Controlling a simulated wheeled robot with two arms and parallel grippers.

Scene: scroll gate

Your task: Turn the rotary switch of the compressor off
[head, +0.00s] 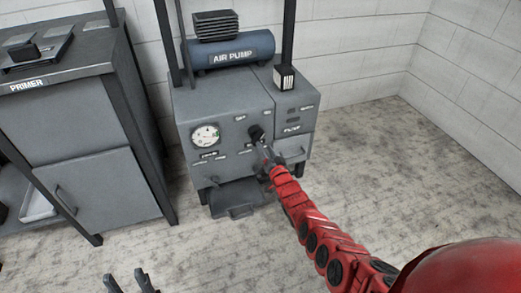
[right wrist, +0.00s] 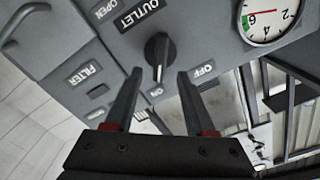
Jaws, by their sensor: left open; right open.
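The compressor (head: 228,97) is a grey cabinet under a blue tank marked AIR PUMP. Its rotary switch is a black knob (head: 256,132) on the front, right of the round gauge. In the right wrist view the knob (right wrist: 158,55) is elongated, its narrow end toward the ON label (right wrist: 155,92); the OFF label (right wrist: 203,68) is to the right. My right gripper (head: 262,152) is open in front of the knob. Its fingertips (right wrist: 160,74) stand on either side of the knob's lower end, with gaps visible; contact cannot be told. My left gripper (head: 130,280) is open and empty at the bottom edge.
A grey cabinet marked PRIMER (head: 75,110) stands to the left. The gauge (head: 206,136) is left of the knob, and a dark tray (head: 240,197) juts out below the compressor. Floor to the right (head: 400,190) is clear up to the white wall.

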